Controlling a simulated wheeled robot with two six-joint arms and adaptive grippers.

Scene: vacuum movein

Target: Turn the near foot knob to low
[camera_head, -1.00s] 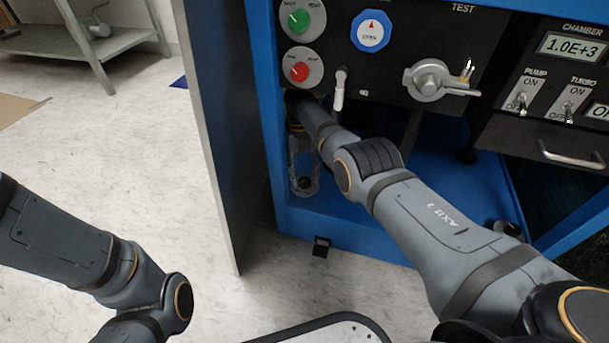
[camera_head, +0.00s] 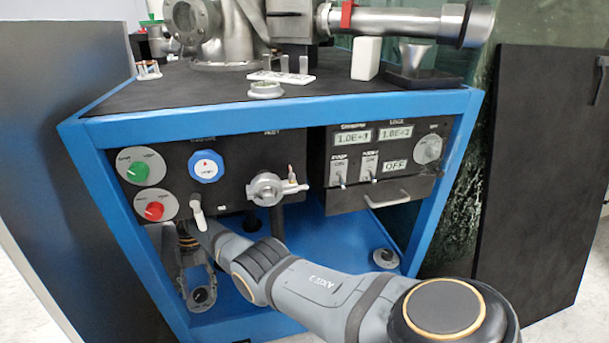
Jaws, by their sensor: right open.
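A small dark round foot knob (camera_head: 199,296) sits low at the front left corner inside the blue frame. My right gripper (camera_head: 201,303) points down there, with its fingers apart on either side of the knob. Whether the fingers touch it, and the knob's setting, I cannot tell. A second grey round foot knob (camera_head: 386,258) is at the right on the blue floor of the frame. My left gripper is not in view.
Above the right arm is a panel with a green knob (camera_head: 132,172), a red knob (camera_head: 154,211), a blue dial (camera_head: 206,167) and a white-handled lever (camera_head: 197,212). A valve handle (camera_head: 267,189) and drawer handle (camera_head: 388,200) stick out. A dark panel (camera_head: 70,150) stands left.

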